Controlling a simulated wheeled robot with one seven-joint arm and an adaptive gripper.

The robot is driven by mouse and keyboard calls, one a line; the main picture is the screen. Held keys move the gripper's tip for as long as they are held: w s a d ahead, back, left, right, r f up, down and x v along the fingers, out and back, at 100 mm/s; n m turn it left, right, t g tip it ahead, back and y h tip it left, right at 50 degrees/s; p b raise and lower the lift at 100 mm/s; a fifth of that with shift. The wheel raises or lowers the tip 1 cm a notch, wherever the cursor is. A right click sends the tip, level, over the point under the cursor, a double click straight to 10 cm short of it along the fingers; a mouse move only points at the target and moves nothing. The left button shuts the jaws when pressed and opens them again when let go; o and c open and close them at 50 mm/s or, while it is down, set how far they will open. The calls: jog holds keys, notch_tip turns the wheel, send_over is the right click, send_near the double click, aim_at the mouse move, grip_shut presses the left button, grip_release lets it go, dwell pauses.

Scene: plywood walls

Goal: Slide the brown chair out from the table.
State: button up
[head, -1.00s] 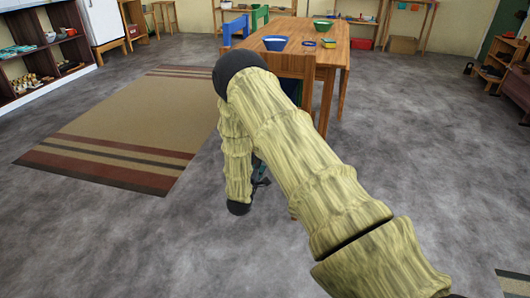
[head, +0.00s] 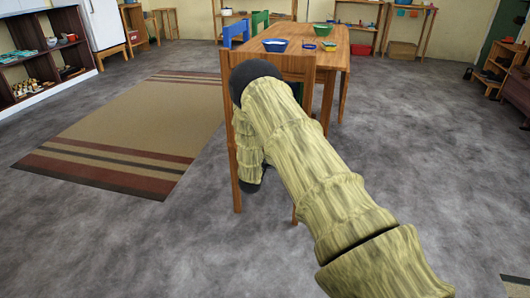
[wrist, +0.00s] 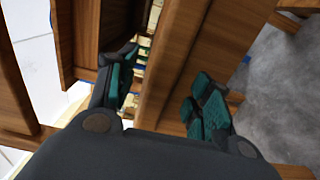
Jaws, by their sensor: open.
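The brown chair (head: 236,170) is a wooden chair with its back towards me, standing at the near end of the wooden table (head: 333,60). Its left post and part of its top rail show, while my arm covers most of the rest. My gripper is hidden behind my arm in the head view. In the wrist view my gripper (wrist: 163,88) is open, with one finger on each side of a brown wooden board (wrist: 172,60), which seems to be part of the chair. Whether the fingers touch it, I cannot tell.
A blue chair (head: 237,29) and a green chair (head: 260,20) stand at the table's left side. A striped rug (head: 130,125) lies left. Grey floor nearby is clear.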

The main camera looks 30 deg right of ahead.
grip_shut()
jog(key=shift+r, duration=0.25)
dwell(0.3)
